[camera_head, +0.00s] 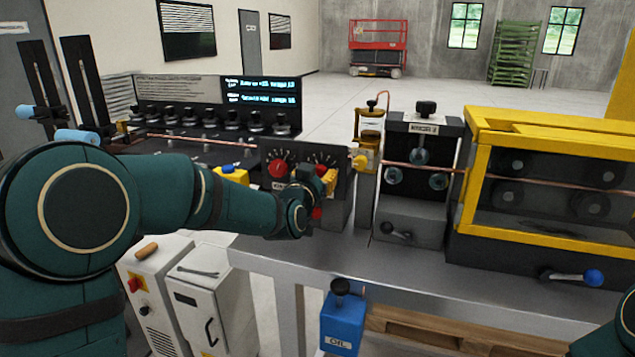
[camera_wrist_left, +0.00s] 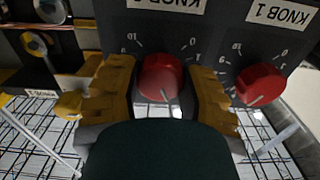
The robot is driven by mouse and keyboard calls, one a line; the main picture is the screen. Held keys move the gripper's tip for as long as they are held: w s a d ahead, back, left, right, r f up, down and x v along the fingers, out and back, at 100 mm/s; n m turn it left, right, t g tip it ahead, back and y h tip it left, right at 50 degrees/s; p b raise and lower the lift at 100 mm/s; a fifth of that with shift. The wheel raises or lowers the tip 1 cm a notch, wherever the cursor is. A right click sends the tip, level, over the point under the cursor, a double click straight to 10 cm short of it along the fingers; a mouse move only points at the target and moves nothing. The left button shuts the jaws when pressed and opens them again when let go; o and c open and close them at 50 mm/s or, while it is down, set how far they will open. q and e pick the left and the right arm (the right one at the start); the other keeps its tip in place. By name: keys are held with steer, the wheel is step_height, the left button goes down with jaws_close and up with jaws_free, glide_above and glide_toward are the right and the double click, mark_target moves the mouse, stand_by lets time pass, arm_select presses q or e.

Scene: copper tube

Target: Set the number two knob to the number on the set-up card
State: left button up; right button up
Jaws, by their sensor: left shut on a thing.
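A dark control panel (camera_head: 327,158) on the bench carries two red knobs with number scales. My left gripper (camera_head: 323,187) is at its right-hand knob and hides most of it in the head view. In the left wrist view, seen upside down, the yellow fingers of my left gripper (camera_wrist_left: 163,95) are shut on the sides of the number two knob (camera_wrist_left: 160,74). Its label is partly cut off and its white mark points toward the picture's bottom. Knob 1 (camera_wrist_left: 260,84) is free beside it; it also shows in the head view (camera_head: 278,168). I cannot make out a set-up card.
A roller unit (camera_head: 415,215) and a yellow-framed guard (camera_head: 500,125) stand right of the panel, with copper tube (camera_head: 425,168) through them. A display console (camera_head: 262,95) is behind left. A blue oil can (camera_head: 341,325) is at the bench front. The front bench strip is clear.

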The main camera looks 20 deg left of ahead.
arm_select(q)
steer(key=shift+r, duration=0.1)
stand_by(0.4)
steer(key=o, duration=1.2)
steer(key=s, duration=1.2)
steer(key=shift+a, duration=0.25)
